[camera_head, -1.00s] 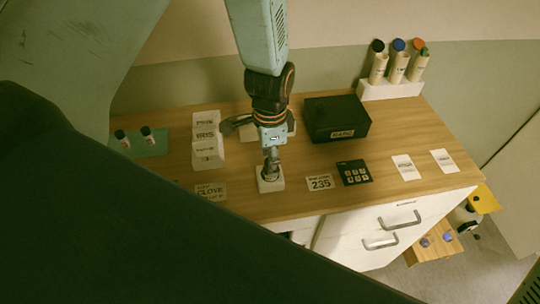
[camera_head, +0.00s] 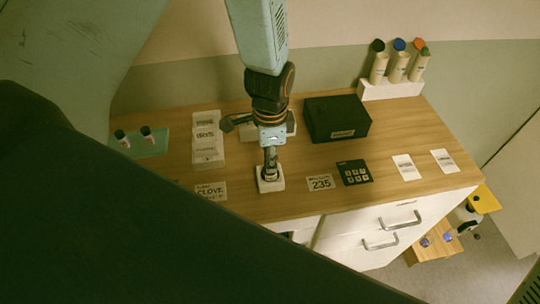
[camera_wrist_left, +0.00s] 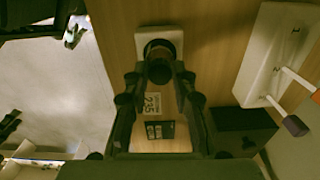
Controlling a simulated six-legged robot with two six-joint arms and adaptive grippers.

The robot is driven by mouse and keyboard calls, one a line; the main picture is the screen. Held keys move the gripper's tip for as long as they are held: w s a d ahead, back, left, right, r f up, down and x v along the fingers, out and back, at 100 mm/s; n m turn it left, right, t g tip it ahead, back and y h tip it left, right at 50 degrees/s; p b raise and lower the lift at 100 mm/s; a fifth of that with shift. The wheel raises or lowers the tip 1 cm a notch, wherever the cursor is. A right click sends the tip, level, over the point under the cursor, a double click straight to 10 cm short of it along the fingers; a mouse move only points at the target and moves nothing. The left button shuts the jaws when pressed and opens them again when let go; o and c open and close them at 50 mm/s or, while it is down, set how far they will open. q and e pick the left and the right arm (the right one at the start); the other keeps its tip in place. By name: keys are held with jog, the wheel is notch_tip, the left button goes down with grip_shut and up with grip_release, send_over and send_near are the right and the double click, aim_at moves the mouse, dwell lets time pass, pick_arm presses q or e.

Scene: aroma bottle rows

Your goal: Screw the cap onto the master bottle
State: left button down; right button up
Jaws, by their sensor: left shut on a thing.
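My left gripper (camera_head: 270,160) points straight down over a small white block (camera_head: 277,184) near the front edge of the table. In the left wrist view its two fingers (camera_wrist_left: 159,72) close on a round dark cap (camera_wrist_left: 158,50), seen from above. The white block (camera_wrist_left: 171,36) shows beneath the cap. The bottle under the cap is mostly hidden by the gripper and cap, so I cannot tell how well the cap is seated. My right gripper is not in view.
A black box (camera_head: 337,118) stands behind right. Several capped bottles (camera_head: 398,67) stand in a white rack (camera_head: 391,89) at the back right. A "235" card (camera_head: 320,183) and a dark keypad (camera_head: 354,172) lie right of the block. A green tray (camera_head: 151,146) with two vials is left.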

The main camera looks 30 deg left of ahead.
pick_arm(q)
jog(key=m, duration=0.8)
jog(key=shift+m, duration=0.3)
jog(key=m, duration=0.8)
jog(key=shift+m, duration=0.4)
jog(key=c, duration=1.2)
grip_release()
